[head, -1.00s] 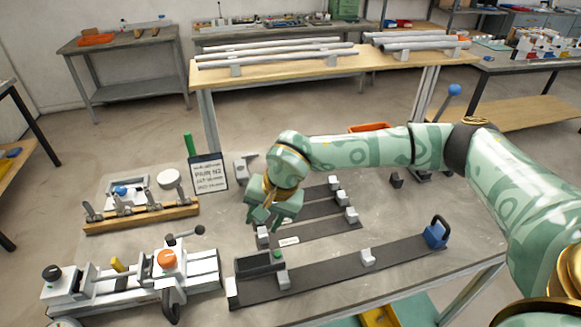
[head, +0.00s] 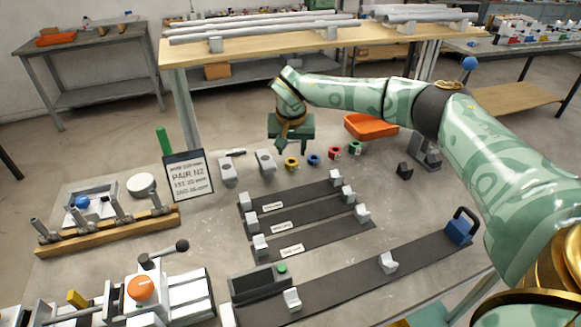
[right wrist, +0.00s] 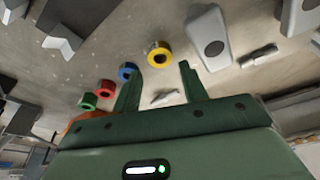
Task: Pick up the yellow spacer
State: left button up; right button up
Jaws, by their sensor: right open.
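The yellow spacer (head: 291,163) is a small ring on the grey table, at the left end of a row of coloured rings. In the right wrist view the yellow spacer (right wrist: 159,55) lies beyond the fingertips, roughly between them. My right gripper (head: 291,147) hangs just above and behind the row, near the yellow spacer. Its fingers (right wrist: 157,75) are apart with nothing between them. I cannot tell its exact height above the table. My left gripper is not in view.
Blue (head: 313,159), red (head: 334,153) and green (head: 355,148) rings sit to the right of the yellow one. Grey blocks (head: 265,161) stand to its left. An orange tray (head: 371,127) lies behind. Dark rails (head: 300,218) lie in front.

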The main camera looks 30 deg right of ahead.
aim_at(291, 159)
jog(key=shift+w+f, duration=0.1)
jog(key=shift+f, duration=0.4)
jog(key=b+x, duration=0.2)
jog(key=x, duration=0.2)
jog(key=shift+d+f, duration=0.1)
jog(key=shift+f, duration=0.05)
jog(key=shift+c, duration=0.6)
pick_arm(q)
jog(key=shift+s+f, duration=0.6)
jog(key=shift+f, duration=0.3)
pick_arm(e)
jog(key=c, duration=0.6)
jog(key=shift+r, duration=0.2)
